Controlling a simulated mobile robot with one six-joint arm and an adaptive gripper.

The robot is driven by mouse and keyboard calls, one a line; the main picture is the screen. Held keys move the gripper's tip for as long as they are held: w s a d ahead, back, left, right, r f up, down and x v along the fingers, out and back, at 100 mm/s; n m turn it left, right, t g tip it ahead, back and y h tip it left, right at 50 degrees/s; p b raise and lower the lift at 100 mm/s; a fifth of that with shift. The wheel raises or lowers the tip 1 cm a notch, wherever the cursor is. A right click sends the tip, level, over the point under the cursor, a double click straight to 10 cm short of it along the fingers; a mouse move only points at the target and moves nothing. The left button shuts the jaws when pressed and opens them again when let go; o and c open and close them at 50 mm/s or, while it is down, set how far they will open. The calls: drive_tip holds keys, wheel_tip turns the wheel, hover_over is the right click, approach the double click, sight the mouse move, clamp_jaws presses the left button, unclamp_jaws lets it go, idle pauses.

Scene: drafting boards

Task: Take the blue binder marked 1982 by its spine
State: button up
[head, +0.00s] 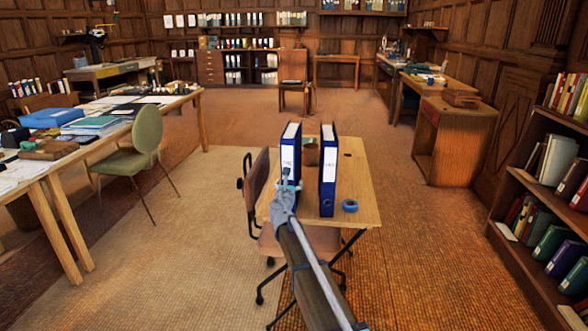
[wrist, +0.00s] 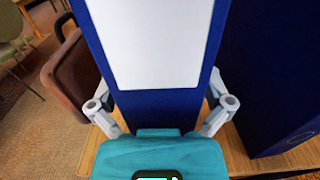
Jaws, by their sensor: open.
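Two blue binders stand upright on a small wooden desk (head: 355,190). The left binder (head: 291,135) has a white spine label, and my gripper (head: 287,186) is at the lower part of its spine. In the wrist view this binder (wrist: 155,102) stands between the two fingers of my gripper (wrist: 162,98), one finger at each side of the spine. The fingers are spread, and I cannot tell whether they touch it. The right binder (head: 327,195) stands close by and shows at the right of the wrist view (wrist: 275,80). No year is legible on either label.
A blue tape roll (head: 349,205) lies right of the right binder. A small brown container (head: 311,151) stands behind, between the binders. A brown chair (head: 257,180) is at the desk's left side. A bookshelf (head: 530,200) stands at far right, with open floor between.

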drive_tip(key=shift+w, duration=0.2)
idle(0.4)
drive_tip(key=c, duration=1.2)
